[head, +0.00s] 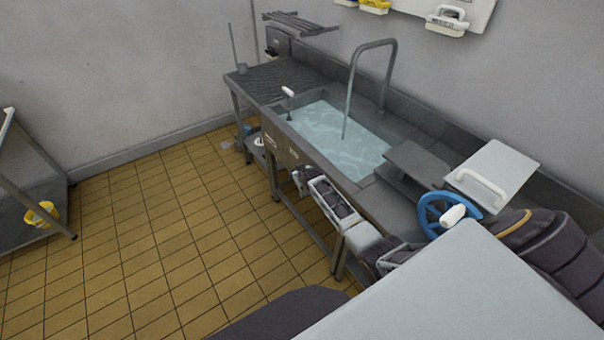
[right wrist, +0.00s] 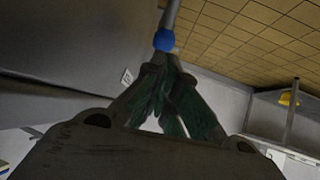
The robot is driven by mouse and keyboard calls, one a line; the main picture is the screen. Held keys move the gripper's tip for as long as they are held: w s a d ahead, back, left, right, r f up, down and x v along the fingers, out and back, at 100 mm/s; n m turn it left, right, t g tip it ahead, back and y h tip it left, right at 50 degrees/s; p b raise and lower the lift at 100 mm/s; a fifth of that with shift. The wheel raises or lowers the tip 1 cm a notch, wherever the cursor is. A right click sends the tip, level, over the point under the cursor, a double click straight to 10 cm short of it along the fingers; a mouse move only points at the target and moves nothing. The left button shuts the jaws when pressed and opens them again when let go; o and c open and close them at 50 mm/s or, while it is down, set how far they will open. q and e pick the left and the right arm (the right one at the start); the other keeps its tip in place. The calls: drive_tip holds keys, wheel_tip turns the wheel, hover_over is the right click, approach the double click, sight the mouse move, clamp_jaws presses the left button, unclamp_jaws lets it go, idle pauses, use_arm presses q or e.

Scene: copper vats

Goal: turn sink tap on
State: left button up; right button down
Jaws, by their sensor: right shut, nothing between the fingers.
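The sink (head: 395,152) holds clear bluish water. Its tall grey tap (head: 390,75) arches over the basin. The lower end of the spout line reaches the water; I cannot tell pipe from running water there. A white-ended lever (head: 288,92) stands up at the basin's far left corner. My right gripper (head: 299,177) is in front of the sink's front edge, below the rim. In the right wrist view, its fingers (right wrist: 164,68) are closed together and empty, close to a blue knob (right wrist: 164,40) on a grey rod. Contact is unclear. My left gripper is out of view.
A blue handwheel (head: 432,207) with a white grip is at the right, near a pale panel with a handle (head: 487,178). A ribbed drainboard (head: 275,80) is left of the basin. A yellow bucket (head: 42,213) stands at left. The tiled floor (head: 170,225) before the sink is largely clear.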

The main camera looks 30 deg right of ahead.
drive_tip(key=v, duration=0.8)
drive_tip(key=shift+r+p, duration=0.3)
drive_tip(key=shift+r, duration=0.1)
drive_tip(key=shift+w, duration=0.15)
idle(0.6)
